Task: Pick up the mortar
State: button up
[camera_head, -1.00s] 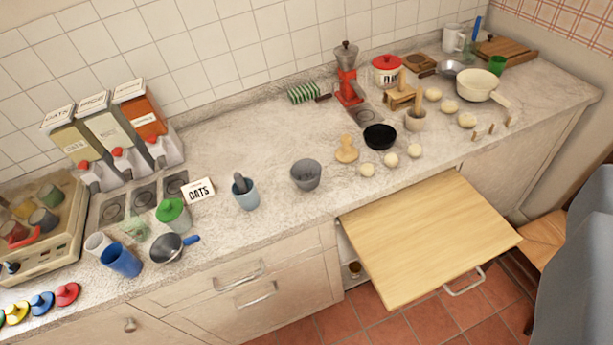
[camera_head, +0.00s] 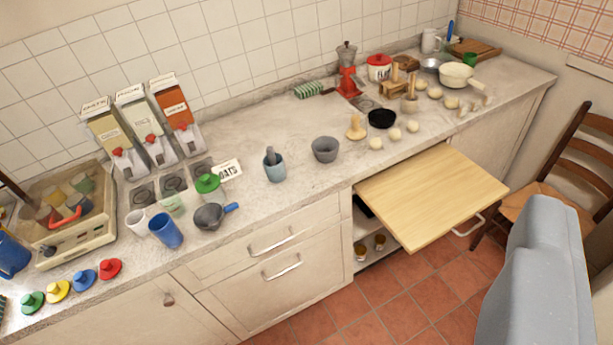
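My gripper's fingers are not in view.
A grey bowl (camera_head: 324,150) stands right of the blue cup. A pulled-out wooden board (camera_head: 435,195) juts from the counter front. A large grey shape (camera_head: 538,275) fills the lower right.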

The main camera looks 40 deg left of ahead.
aim_at(324, 148)
jog(key=u, duration=0.25)
jog(key=k, duration=0.25)
jog(key=z, duration=0.65)
jog(key=i, duration=1.25)
jog(key=u, duration=0.75)
jog(key=i, duration=0.65)
jog(key=u, duration=0.5)
